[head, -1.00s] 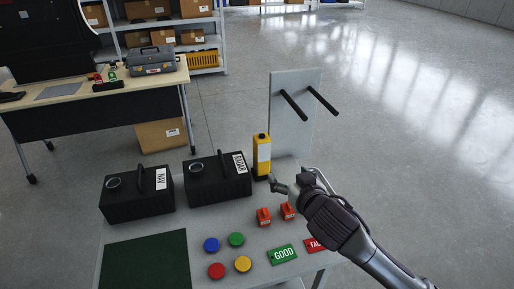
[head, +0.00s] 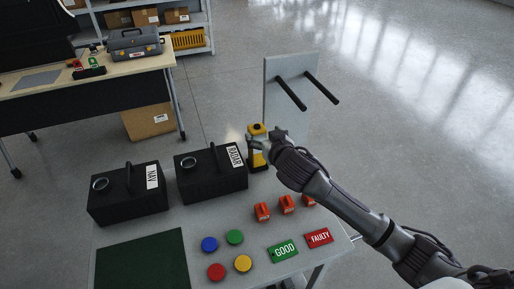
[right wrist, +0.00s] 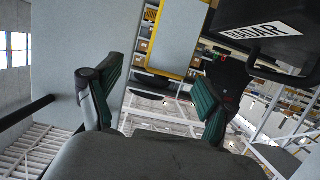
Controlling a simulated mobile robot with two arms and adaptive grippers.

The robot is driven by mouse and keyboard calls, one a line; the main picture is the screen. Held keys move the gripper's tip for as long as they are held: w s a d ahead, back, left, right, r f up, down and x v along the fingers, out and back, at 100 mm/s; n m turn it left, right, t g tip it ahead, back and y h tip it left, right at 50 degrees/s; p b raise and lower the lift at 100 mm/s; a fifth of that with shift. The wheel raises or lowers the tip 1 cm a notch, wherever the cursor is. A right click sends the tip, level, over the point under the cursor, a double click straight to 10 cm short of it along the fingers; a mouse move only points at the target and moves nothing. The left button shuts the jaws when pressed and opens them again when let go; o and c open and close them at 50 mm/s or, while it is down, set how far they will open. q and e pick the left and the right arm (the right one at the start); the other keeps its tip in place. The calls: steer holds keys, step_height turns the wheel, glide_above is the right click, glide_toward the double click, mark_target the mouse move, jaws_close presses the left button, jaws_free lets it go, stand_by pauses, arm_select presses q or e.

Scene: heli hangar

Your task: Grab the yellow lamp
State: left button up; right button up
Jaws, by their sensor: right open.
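The yellow lamp (head: 257,130) stands upright on the grey table at the foot of the upright panel, right of the RADAR box. My right gripper (head: 259,146) is at the lamp and hides part of its middle. In the right wrist view the open green-padded fingers (right wrist: 155,90) stand wide apart, with the lamp's pale face and yellow edge (right wrist: 187,72) ahead between them. I cannot tell whether a finger touches it. My left gripper is out of view.
The black RADAR box (head: 211,178) is close left of the lamp, with the NAV box (head: 128,198) beyond. The grey panel (head: 283,101) with two black pegs rises behind. Red blocks (head: 262,212), coloured buttons (head: 235,237) and GOOD and FAULTY signs (head: 318,238) lie in front.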

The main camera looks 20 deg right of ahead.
steer(key=x, duration=0.4)
steer(key=shift+w+a+f+p, duration=0.25)
steer(key=shift+w+a+p, duration=0.05)
steer(key=shift+w+p, duration=0.05)
steer(key=shift+r, duration=0.1)
jaws_close()
